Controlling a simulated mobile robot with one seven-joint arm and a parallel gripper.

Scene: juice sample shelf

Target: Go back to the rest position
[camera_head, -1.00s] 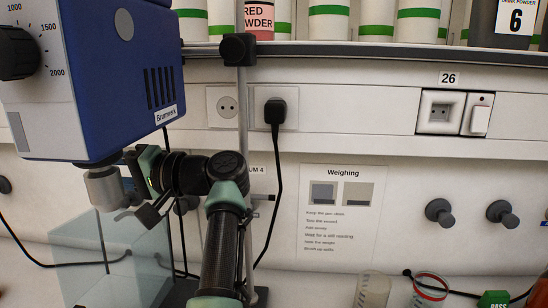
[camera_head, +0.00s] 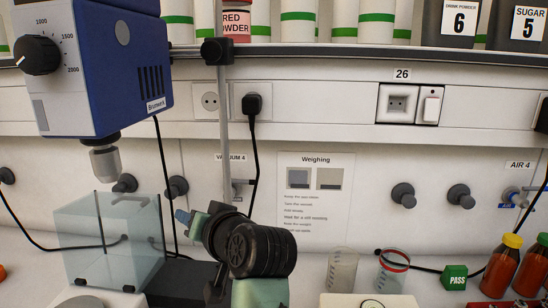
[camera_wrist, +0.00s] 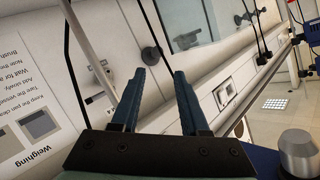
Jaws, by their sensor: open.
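My gripper (camera_wrist: 160,95) shows in the wrist view with its two dark blue fingers apart and nothing between them. It is tilted towards the wall panel with the Weighing sheet. In the head view my arm (camera_head: 262,250) rises at the bottom middle, in front of the bench. Its fingers there are mostly hidden behind the wrist, with only a small bluish tip (camera_head: 184,217) showing to the left.
A blue stirrer motor (camera_head: 110,75) hangs on a metal stand rod (camera_head: 223,110) above a clear glass box (camera_head: 100,245). Beakers (camera_head: 342,268), a green PASS block (camera_head: 454,277) and red-brown bottles (camera_head: 503,262) stand on the right of the bench. A shelf of jars runs above.

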